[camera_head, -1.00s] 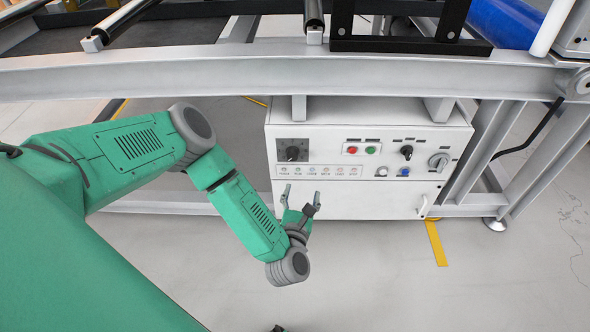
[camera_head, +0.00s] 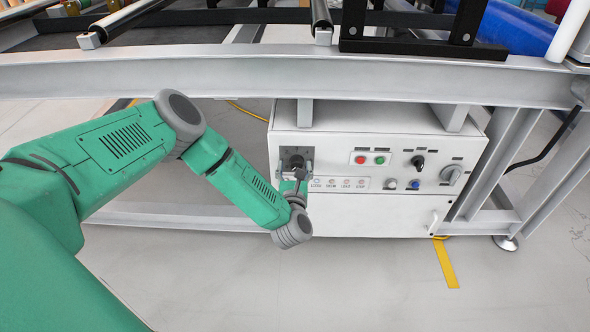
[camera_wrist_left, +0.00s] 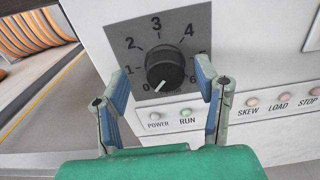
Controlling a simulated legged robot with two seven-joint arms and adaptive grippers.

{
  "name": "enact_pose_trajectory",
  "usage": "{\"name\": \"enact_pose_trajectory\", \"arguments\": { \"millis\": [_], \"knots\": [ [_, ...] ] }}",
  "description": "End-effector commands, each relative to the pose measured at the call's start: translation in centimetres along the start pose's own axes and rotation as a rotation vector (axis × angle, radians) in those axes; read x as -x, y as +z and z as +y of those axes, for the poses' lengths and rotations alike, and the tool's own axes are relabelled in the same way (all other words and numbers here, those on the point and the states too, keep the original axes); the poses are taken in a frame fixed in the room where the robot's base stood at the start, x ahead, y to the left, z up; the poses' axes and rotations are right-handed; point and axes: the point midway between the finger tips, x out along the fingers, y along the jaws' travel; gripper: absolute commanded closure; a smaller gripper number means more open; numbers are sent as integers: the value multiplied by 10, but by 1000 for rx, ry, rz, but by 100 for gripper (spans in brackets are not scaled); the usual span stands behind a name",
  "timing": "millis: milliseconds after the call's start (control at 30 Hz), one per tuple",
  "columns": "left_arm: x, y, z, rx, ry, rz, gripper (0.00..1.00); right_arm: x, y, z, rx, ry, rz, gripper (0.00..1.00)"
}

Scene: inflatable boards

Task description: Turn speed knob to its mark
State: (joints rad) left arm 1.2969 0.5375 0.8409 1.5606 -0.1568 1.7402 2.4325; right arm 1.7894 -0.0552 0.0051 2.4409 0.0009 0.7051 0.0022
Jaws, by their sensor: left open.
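The speed knob (camera_wrist_left: 165,70) is a round black knob on a grey dial plate (camera_wrist_left: 125,45) with numbers from 0 up. Its white pointer line is turned to the lower left, close to the 0. In the head view the knob (camera_head: 296,162) is at the left of the white control box (camera_head: 375,215), partly covered by my left gripper (camera_head: 294,165). In the left wrist view the fingers of my left gripper (camera_wrist_left: 163,95) are open, one on each side of the knob, with visible gaps. I cannot see contact. My right gripper is not in view.
Red (camera_head: 360,160) and green (camera_head: 380,161) buttons, a black switch (camera_head: 417,163) and a grey rotary switch (camera_head: 452,174) are to the right on the box. A row of indicator lamps runs below the dial. A metal frame beam (camera_head: 250,80) passes above the box.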

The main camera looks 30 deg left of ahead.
Motion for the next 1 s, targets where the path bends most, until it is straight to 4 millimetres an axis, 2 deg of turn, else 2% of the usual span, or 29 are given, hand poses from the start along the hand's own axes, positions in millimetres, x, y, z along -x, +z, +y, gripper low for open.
{"name": "enact_pose_trajectory", "arguments": {
  "millis": [133,433,467,500,600,1000],
  "knots": [
    [-11,1,-2,-2,0,-2,44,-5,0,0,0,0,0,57],
    [-14,0,0,0,-1,1,44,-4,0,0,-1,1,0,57],
    [-14,0,0,0,-1,1,48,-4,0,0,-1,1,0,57],
    [-14,0,0,0,-1,1,62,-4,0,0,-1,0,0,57],
    [-14,0,0,0,-1,1,93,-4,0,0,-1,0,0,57],
    [-14,0,0,-52,1,2,92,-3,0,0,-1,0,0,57]
  ]
}}
